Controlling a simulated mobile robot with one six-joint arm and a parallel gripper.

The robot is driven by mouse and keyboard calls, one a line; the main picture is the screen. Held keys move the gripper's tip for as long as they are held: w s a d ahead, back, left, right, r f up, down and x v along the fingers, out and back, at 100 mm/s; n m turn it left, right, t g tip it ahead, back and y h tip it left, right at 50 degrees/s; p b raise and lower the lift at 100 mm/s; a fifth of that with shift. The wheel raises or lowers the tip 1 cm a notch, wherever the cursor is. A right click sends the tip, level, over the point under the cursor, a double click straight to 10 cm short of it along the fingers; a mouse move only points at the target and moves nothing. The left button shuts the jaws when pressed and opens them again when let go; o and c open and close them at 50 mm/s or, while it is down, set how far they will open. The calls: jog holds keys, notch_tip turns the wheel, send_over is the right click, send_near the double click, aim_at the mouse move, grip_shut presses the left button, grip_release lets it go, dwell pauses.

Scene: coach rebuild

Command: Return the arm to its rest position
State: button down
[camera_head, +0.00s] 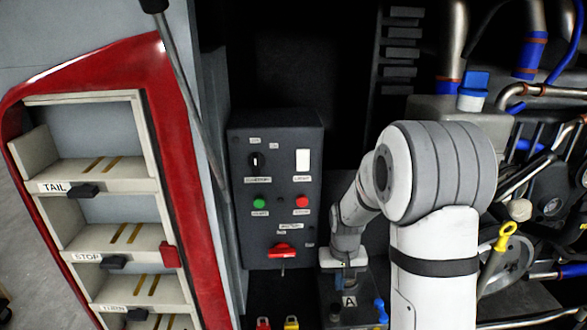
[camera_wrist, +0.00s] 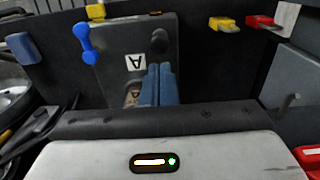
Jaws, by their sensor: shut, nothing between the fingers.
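My arm comes in at the right of the head view and bends down to the left. Its wrist end is low in front of the dark control box, above a dark box marked A (camera_head: 349,301). The fingers are hard to make out in the head view. In the wrist view my gripper (camera_wrist: 160,72) shows as two blue-grey fingers side by side, shut and empty. They point toward the box marked A, which also shows in the wrist view (camera_wrist: 118,43). I cannot tell whether the fingertips touch it.
The control box (camera_head: 240,222) with a red switch (camera_head: 283,251) stands behind my wrist. Yellow (camera_head: 291,322) and red (camera_head: 263,323) tabs lie low to the left. A red-framed shelf rack (camera_head: 185,175) fills the left. Pipes and engine parts (camera_head: 548,200) crowd the right.

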jog(key=s+r+t, duration=0.3)
jog(key=s+r, duration=1.4)
jog(key=s, duration=0.4)
jog(key=shift+s, duration=0.15)
jog(key=c, duration=2.1)
grip_release()
jog(key=shift+r, duration=0.1)
